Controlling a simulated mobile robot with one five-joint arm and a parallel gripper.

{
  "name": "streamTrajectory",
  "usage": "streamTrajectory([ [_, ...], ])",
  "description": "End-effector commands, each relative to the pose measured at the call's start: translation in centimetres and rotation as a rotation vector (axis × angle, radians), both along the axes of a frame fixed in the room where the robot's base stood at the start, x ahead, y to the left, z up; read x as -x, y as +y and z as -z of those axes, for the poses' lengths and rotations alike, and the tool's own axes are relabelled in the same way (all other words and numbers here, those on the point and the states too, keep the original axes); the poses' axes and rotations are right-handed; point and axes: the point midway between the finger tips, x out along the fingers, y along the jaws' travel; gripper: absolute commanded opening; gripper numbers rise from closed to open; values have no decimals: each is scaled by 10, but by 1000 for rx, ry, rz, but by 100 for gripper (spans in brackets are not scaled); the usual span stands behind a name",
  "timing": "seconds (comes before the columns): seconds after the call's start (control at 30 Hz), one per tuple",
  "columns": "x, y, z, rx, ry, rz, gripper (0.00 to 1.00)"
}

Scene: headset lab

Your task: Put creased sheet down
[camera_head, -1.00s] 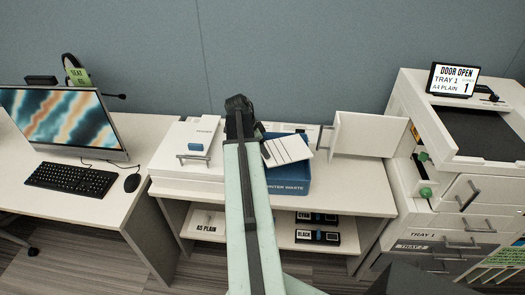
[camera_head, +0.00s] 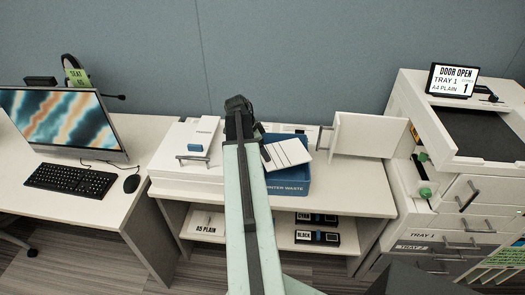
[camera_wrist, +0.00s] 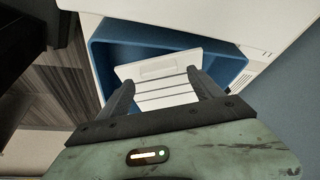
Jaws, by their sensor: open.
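The creased sheet (camera_wrist: 160,68) is white with several dark crease lines. In the wrist view it lies over the blue waste bin (camera_wrist: 107,52), between and just beyond the fingertips of my gripper (camera_wrist: 158,78). The fingers are apart. In the head view the sheet (camera_head: 287,152) rests tilted at the opening of the bin (camera_head: 290,181), its upper part showing above the rim. My arm hides the bin's left side and most of the gripper (camera_head: 240,108) there. I cannot tell whether a finger still touches the sheet.
The bin stands on a white counter (camera_head: 350,200) beside a white box unit with a handle (camera_head: 185,170). An open printer door (camera_head: 368,134) juts out at the right, by the printer (camera_head: 460,150). A desk with a monitor (camera_head: 60,120) is at the left.

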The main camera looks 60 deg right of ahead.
Motion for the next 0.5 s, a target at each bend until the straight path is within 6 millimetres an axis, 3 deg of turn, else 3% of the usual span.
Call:
streamTrajectory([
  [0.3, -16, 17, -71, 0, 0, -1, 75],
  [0.5, -27, 29, -109, 0, 0, -1, 75],
])
